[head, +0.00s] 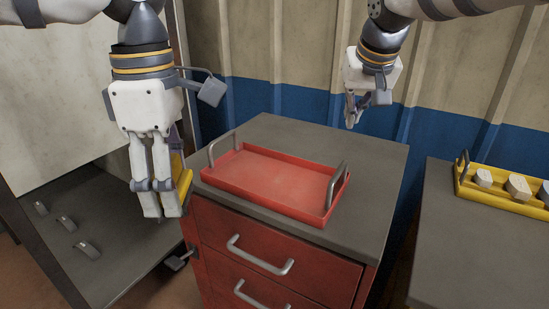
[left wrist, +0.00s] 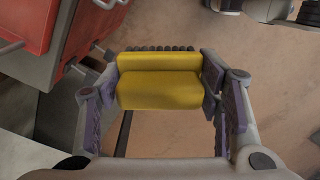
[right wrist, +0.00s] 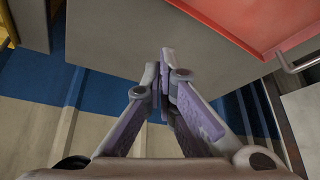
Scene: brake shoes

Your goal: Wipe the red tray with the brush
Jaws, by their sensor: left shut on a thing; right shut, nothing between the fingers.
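The red tray (head: 270,180) with two grey handles lies on the grey top of a red drawer cabinet; it looks empty. My left gripper (head: 158,212) is left of the cabinet and apart from the tray. It is shut on the yellow brush (left wrist: 160,82), whose dark bristles show along its far edge in the left wrist view; in the head view the brush (head: 183,178) is mostly hidden behind the fingers. My right gripper (head: 354,122) is shut and empty, above the cabinet's back right side. It also shows in the right wrist view (right wrist: 165,55).
The red cabinet (head: 215,235) has drawers with grey handles. A yellow tray (head: 503,198) with several grey brake shoes stands on a grey surface at right. A grey shelf unit (head: 100,255) stands at left. The cabinet top is bare around the red tray.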

